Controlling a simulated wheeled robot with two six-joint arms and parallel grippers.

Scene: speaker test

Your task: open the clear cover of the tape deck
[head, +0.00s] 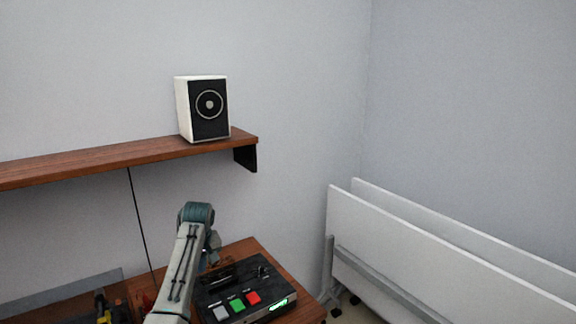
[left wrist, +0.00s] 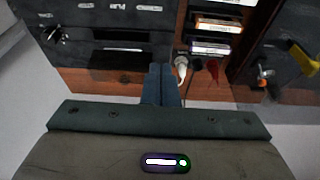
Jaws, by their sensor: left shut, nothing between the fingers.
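The tape deck (head: 258,279) is a dark box with a grey, a green and a red button and a lit green display, on a wooden surface at the bottom of the head view. A dark raised part (head: 218,275) is on its top; I cannot tell whether this is the clear cover. My left gripper (head: 212,257) is small and partly hidden by my arm, at the deck's far left side. In the left wrist view my left gripper (left wrist: 161,70) is shut and empty, its tips beside the deck (left wrist: 110,68).
A white speaker (head: 205,108) stands on a wooden wall shelf (head: 110,157) above. White folded panels (head: 430,240) stand at the right. In the left wrist view, a rack of cassette-like items (left wrist: 215,35) and a red-handled tool (left wrist: 213,70) are close to the fingertips.

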